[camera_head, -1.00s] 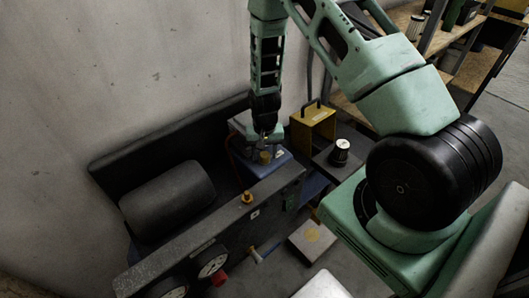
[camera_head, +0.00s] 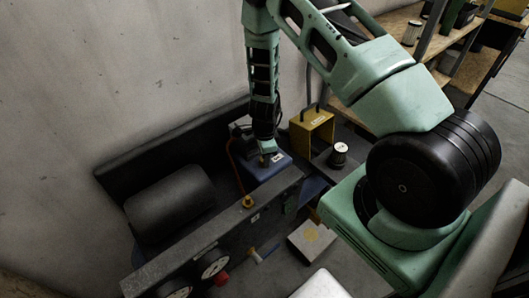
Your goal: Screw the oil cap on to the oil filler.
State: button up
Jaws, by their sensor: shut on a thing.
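My gripper (camera_head: 266,155) points down at the blue box-shaped housing (camera_head: 268,171) with a white label. A small brown-gold piece (camera_head: 264,160) shows directly under the fingers, at the top of the blue housing. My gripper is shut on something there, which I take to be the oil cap. The cap and filler are too small and too covered by the fingers to tell apart. I cannot tell whether the cap is seated or tilted.
A dark beam (camera_head: 215,235) with an orange-yellow fitting (camera_head: 248,202) runs in front of the housing. A black cylinder (camera_head: 170,201) lies at left. A yellow box (camera_head: 312,133) and a white-topped canister (camera_head: 338,154) stand at right. The wall is close behind.

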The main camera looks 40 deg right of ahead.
jog(key=m, duration=0.3)
jog(key=shift+w+m+p, duration=0.1)
jog(key=shift+m+p, duration=0.2)
jog(key=shift+m, duration=0.1)
jog(key=shift+c, duration=0.2)
jog(key=o, duration=1.2)
jog(key=shift+c, duration=0.9)
